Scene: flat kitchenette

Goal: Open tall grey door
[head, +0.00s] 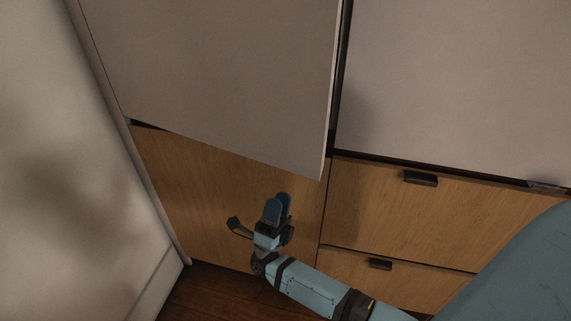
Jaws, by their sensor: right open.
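The tall grey door (220,75) fills the upper left of the head view. Its right edge stands out from the cabinet front, with a dark gap behind it, so it is ajar. Its hinge side appears to be on the left. My right gripper (278,207) is below the door's lower edge, in front of the wooden panel (190,190). My left gripper is out of view.
A second grey panel (460,80) is at the upper right. Below it are wooden drawers with dark handles (420,178) (380,264). A pale wall (60,170) borders the left side. Some dark wooden floor (205,295) shows at the bottom.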

